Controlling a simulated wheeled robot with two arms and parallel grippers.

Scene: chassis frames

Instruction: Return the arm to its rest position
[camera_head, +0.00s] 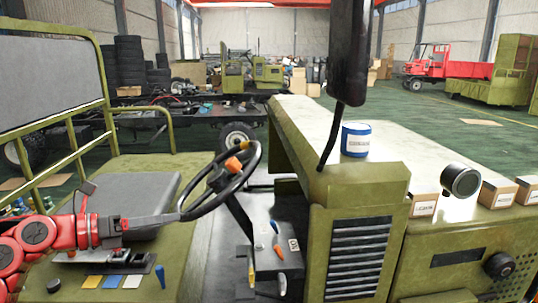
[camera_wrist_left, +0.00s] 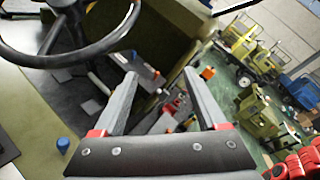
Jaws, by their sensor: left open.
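My left arm comes in from the left, bent low over the green seat platform (camera_head: 200,200). My left gripper (camera_head: 172,220) reaches right, its tips close to the lower left of the black steering wheel (camera_head: 262,165). Whether they touch it I cannot tell. In the left wrist view, the two grey fingers of the gripper (camera_wrist_left: 160,73) are apart with nothing held between them. The steering wheel (camera_wrist_left: 125,45) shows there at the upper left. My right gripper is not in view.
An orange piece (camera_head: 233,164) shows at the wheel. A control box (camera_head: 270,245) with levers stands right of the arm. A blue-and-white can (camera_head: 356,140) stands on the green hood (camera_head: 300,120). Small boxes (camera_head: 500,191) sit at the right. Coloured cards (camera_head: 92,282) lie below the arm.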

